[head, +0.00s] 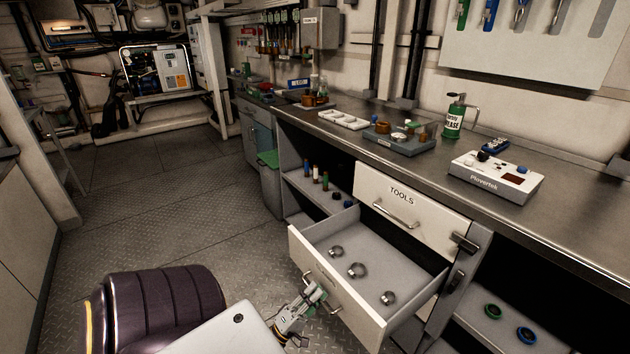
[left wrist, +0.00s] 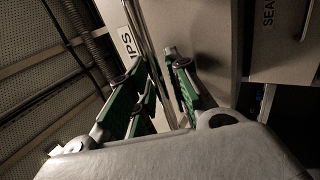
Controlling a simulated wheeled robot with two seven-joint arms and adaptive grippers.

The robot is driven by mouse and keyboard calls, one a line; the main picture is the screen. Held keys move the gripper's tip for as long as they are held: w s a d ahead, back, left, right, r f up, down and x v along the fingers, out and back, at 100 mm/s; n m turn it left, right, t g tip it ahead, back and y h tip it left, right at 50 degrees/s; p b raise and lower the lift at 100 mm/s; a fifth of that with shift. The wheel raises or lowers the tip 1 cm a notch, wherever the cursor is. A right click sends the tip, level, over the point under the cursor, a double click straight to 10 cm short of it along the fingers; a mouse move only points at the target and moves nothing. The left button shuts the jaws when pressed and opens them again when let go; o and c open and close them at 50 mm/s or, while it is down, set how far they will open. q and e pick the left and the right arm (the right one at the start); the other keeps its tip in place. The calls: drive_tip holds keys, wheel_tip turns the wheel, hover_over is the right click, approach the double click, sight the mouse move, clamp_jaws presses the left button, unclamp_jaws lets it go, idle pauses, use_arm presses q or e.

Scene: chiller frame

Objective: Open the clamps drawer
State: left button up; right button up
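The clamps drawer (head: 300,246) is the white drawer below the one labelled TOOLS. It is pulled well out, and several metal ring clamps (head: 357,270) lie on its grey floor. Its bar handle (head: 331,301) is on the front face, partly hidden by my left gripper (head: 317,291). In the left wrist view, the green fingers of my left gripper (left wrist: 157,60) stand apart on either side of the handle bar (left wrist: 155,75). A gap shows between the bar and the right finger. A label ending in "PS" (left wrist: 129,41) is beside the bar. My right gripper is out of view.
The shut TOOLS drawer (head: 415,212) is above. The worktop (head: 395,160) carries trays, a green grease can (head: 454,117) and a white Plovertek box (head: 497,178). A dark padded seat (head: 165,305) stands at the lower left. The floor (head: 160,210) behind it is clear.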

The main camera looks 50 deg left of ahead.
use_arm(q)
drive_tip(key=shift+s, duration=0.1)
drive_tip(key=v, duration=1.2)
idle(0.8)
